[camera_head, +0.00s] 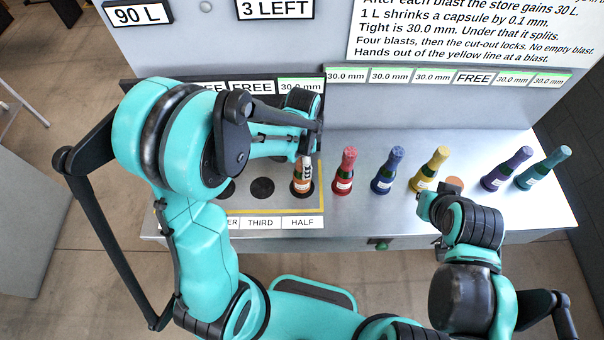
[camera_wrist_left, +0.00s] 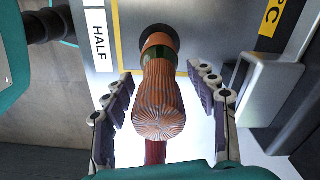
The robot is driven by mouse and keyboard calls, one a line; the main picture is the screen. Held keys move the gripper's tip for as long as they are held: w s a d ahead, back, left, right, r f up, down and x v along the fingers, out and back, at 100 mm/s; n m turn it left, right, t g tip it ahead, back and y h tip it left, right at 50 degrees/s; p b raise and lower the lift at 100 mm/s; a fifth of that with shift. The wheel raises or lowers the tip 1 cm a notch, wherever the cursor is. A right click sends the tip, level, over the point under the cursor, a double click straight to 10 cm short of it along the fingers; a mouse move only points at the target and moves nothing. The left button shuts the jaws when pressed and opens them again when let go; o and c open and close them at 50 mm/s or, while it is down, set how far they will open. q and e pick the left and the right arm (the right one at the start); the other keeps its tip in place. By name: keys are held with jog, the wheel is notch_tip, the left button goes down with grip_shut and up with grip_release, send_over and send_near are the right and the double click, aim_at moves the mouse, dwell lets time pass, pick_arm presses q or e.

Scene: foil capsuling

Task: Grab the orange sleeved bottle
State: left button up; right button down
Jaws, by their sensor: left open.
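The orange sleeved bottle (camera_head: 301,185) stands upright at the HALF spot, inside the yellow line. Its neck is partly hidden by my left gripper in the head view. In the left wrist view its ribbed orange sleeve (camera_wrist_left: 158,105) points toward the camera. My left gripper (camera_wrist_left: 165,108) is open, with one finger on each side of the sleeve and gaps showing on both sides. In the head view my left gripper (camera_head: 308,147) is at the bottle's top. My right gripper (camera_head: 430,207) is low over the front right of the bench; its fingers are not clear.
A red bottle (camera_head: 344,172) stands just right of the orange one. Blue (camera_head: 388,171), yellow (camera_head: 430,169), purple (camera_head: 507,170) and teal (camera_head: 543,168) bottles stand farther right. A brown round spot (camera_head: 454,183) under the FREE sign is empty. A grey wall with signs stands behind.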

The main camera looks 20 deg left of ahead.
pick_arm(q)
grip_shut()
jog(key=shift+r, duration=0.15)
